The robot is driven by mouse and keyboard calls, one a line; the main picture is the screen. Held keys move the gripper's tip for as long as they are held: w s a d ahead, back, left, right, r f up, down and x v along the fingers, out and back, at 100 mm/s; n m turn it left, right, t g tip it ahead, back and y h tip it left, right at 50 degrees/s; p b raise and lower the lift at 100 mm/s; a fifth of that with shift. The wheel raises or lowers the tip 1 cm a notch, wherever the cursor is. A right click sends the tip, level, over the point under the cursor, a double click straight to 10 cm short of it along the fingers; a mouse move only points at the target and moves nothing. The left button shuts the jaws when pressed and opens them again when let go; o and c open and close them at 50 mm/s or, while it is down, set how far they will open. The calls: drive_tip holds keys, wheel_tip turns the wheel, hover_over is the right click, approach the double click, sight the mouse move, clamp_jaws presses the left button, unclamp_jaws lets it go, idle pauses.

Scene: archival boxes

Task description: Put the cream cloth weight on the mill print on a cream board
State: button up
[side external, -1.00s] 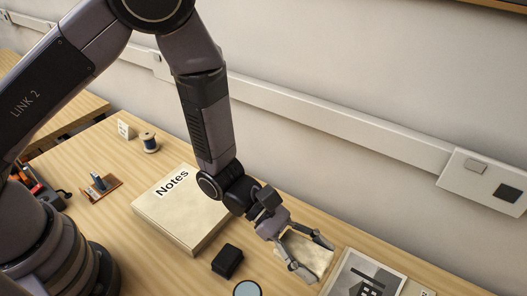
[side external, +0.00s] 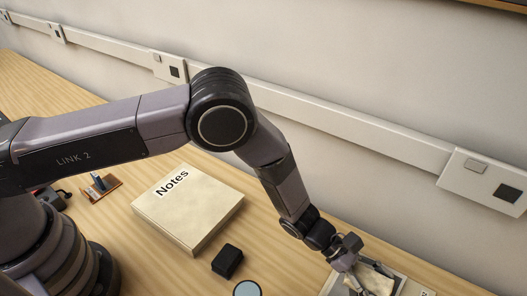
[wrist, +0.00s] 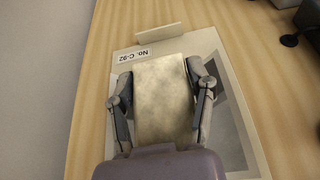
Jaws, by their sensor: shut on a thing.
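My gripper (side external: 358,272) is shut on the cream cloth weight (side external: 376,280), at the lower right of the side external view. In the wrist view, the fingers of my gripper (wrist: 162,88) grip both sides of the weight (wrist: 164,105), a mottled cream block. The mill print on a cream board (wrist: 215,45) lies beneath it, bearing a "No. C-92" label. The print's grey picture (wrist: 233,105) shows at the right and is partly hidden by my gripper and the weight. In the side view the board (side external: 401,284) is also partly covered. I cannot tell whether the weight touches it.
A cream "Notes" box (side external: 187,212) lies on the wooden table, left of my gripper. A small black block (side external: 227,261) and a pale blue disc (side external: 247,289) are in front of it. A small card (wrist: 168,31) stands by the board's edge. The wall runs behind.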

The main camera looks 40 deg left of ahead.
sight(376, 293)
drive_tip(key=shift+w+d+f, duration=0.1)
drive_tip(key=shift+f, duration=0.8)
drive_tip(key=shift+w+d+f, duration=0.1)
drive_tip(key=shift+f, duration=0.75)
drive_tip(key=shift+f, duration=0.15)
drive_tip(key=o, duration=1.2)
drive_tip(key=shift+s, duration=0.1)
drive_tip(key=shift+o, duration=0.2)
